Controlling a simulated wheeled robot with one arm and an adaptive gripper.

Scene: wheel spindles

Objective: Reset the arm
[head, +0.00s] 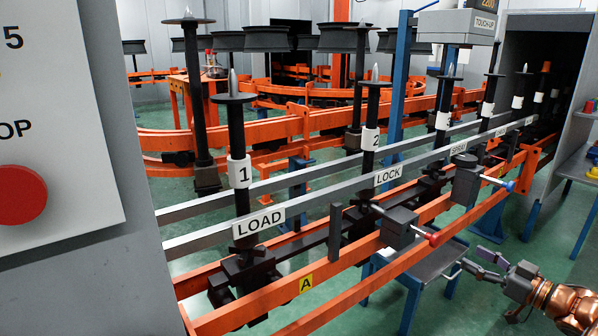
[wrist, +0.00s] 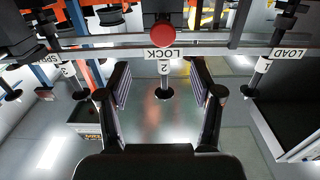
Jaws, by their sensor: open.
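My gripper (head: 474,261) is at the lower right of the head view, in front of the orange rail and beside a small blue-legged table. In the wrist view my gripper (wrist: 159,78) has its two fingers spread wide with nothing between them. The wrist picture appears upside down. A lever with a red knob (head: 432,240) on a dark box stands near the LOCK label (head: 388,175). The red knob (wrist: 163,33) also shows beyond the fingers in the wrist view, apart from them. My copper-coloured arm enters from the lower right corner.
Spindle 1 (head: 239,175) and spindle 2 (head: 371,136) stand upright on the orange conveyor rail (head: 340,276). A blue-knobbed lever (head: 508,185) is farther right. A grey panel with a red button (head: 22,195) fills the left.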

